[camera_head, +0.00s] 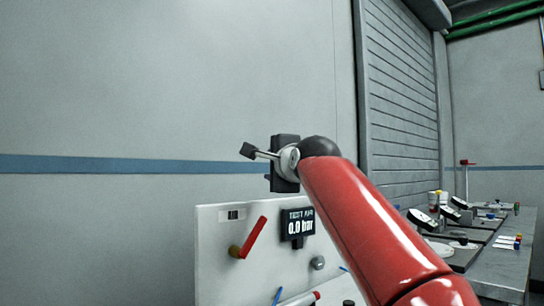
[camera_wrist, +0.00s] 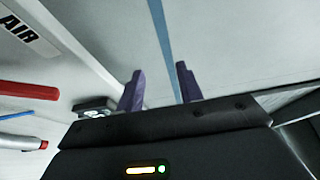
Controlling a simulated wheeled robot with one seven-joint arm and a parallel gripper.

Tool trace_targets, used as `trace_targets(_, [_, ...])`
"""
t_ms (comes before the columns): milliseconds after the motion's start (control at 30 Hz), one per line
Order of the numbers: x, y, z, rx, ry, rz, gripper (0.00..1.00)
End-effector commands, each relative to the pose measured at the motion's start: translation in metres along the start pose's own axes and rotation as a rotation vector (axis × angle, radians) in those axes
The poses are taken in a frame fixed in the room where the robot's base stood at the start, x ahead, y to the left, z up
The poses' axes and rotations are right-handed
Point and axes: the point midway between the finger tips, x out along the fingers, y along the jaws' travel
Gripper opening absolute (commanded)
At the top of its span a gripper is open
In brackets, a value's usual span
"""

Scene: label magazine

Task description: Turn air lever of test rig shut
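The red air lever (camera_head: 252,237) is on the white test rig panel (camera_head: 212,280), slanting up and right from a brass pivot (camera_head: 235,251). The display (camera_head: 298,222) on the panel reads "TEST AIR 0.0 bar". In the wrist view, a red bar that looks like the lever (camera_wrist: 28,90) lies at the left edge, well apart from my fingers. My gripper (camera_wrist: 160,68) is open, its two purple fingers apart with only wall and blue stripe behind the gap.
A red-and-white marker-like piece (camera_head: 300,299) and a blue stick (camera_head: 278,296) show low on the rig. A grey knob (camera_head: 317,263) sits right of the lever. A workbench (camera_head: 500,265) with several small items stands at right. The space before the upper wall is clear.

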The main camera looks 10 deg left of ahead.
Motion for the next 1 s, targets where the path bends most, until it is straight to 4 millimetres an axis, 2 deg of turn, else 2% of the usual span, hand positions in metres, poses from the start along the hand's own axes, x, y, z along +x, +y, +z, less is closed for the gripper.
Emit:
trace_targets(200, [0.000, -0.013, 0.001, 0.000, 0.000, 0.000, 0.36])
trace_targets(600, [-0.001, -0.016, 0.001, 0.000, 0.001, 0.001, 0.36])
trace_targets(767, [-0.003, -0.015, 0.002, -0.031, -0.002, 0.003, 0.17])
trace_targets(900, [-0.012, -0.012, 0.008, -0.185, -0.017, 0.012, 0.00])
trace_targets(1000, [-0.024, -0.007, 0.016, -0.392, -0.039, 0.021, 0.00])
